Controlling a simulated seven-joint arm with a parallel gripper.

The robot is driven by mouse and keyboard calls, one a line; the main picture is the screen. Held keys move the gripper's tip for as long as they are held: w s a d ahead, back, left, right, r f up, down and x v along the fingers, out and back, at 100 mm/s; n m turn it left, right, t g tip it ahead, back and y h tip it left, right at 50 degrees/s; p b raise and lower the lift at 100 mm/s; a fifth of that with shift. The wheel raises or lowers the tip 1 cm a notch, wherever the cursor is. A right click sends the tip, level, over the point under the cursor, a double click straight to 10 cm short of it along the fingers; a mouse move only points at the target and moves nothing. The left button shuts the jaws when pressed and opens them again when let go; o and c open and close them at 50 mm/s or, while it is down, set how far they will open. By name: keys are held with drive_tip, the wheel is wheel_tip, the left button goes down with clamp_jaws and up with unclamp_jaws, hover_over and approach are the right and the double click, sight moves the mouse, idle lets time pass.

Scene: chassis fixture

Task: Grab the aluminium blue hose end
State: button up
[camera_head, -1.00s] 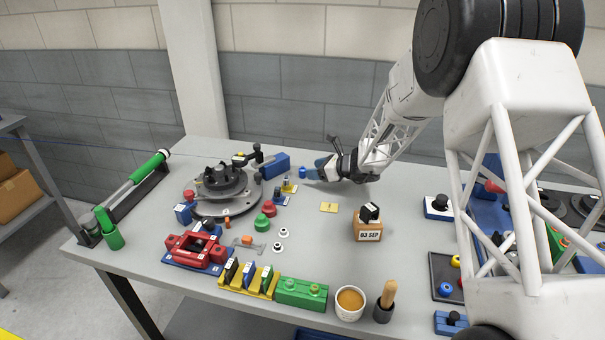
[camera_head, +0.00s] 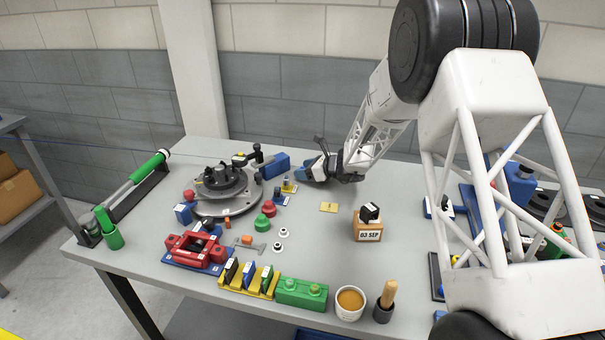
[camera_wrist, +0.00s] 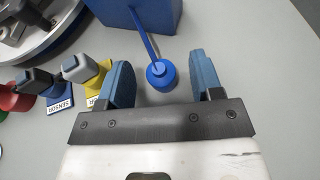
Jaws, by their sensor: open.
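The blue hose end (camera_wrist: 161,75) is a round blue piece with a paler blue-grey top, and a blue hose runs from it up to a blue block (camera_wrist: 150,14). In the wrist view it lies between the two blue-padded fingers of my gripper (camera_wrist: 162,82), slightly nearer their tips, with a gap on either side. My gripper is open and not touching it there. In the head view my gripper (camera_head: 306,172) is low over the far part of the table, just right of the blue block (camera_head: 276,165), and hides the hose end.
Yellow and blue sensor stands (camera_wrist: 97,77) are close to the left finger. The round black fixture (camera_head: 222,180) stands left of the blue block.

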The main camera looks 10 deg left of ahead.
drive_tip(key=shift+w+a+f, duration=0.15)
drive_tip(key=shift+a, duration=0.3)
drive_tip(key=c, duration=1)
wheel_tip(320, 180, up, 10)
idle(0.5)
idle(0.5)
